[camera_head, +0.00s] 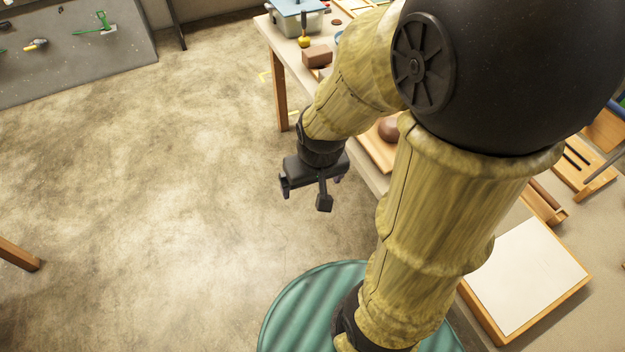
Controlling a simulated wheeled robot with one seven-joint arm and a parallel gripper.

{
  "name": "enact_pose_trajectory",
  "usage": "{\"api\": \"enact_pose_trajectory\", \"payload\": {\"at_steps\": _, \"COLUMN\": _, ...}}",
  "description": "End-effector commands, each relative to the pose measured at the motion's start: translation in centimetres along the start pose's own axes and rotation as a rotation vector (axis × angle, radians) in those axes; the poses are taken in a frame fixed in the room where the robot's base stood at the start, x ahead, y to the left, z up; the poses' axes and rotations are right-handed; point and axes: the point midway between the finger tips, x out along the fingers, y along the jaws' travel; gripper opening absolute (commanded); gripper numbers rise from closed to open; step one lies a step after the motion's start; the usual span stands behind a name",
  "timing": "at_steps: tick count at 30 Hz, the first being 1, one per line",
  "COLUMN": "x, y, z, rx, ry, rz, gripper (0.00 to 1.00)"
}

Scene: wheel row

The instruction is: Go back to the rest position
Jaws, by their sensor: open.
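My gripper (304,196) hangs over the bare floor near the middle of the view, just left of the table's edge. Its dark fingers are apart and nothing shows between them. My arm, in yellow wood-like and black sections, is bent and covers much of the table behind it. The task names no object.
A table (283,42) runs along the right, with a brown block (317,56), a grey box (293,24) and a white-topped wooden tray (527,279) on it. A grey tool board (75,62) stands at top left. The floor (150,200) at left is clear.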

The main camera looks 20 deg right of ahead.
Motion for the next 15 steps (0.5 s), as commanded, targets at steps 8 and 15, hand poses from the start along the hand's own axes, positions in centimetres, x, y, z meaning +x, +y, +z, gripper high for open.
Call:
{"api": "enact_pose_trajectory", "payload": {"at_steps": 8, "x": -2.8, "y": 0.0, "z": -0.7, "rx": -0.001, "ry": -0.001, "rz": 0.001, "gripper": 0.92}}
{"api": "enact_pose_trajectory", "payload": {"at_steps": 15, "x": -7.5, "y": 0.0, "z": -1.8, "rx": -0.001, "ry": -0.002, "rz": 0.001, "gripper": 0.92}}
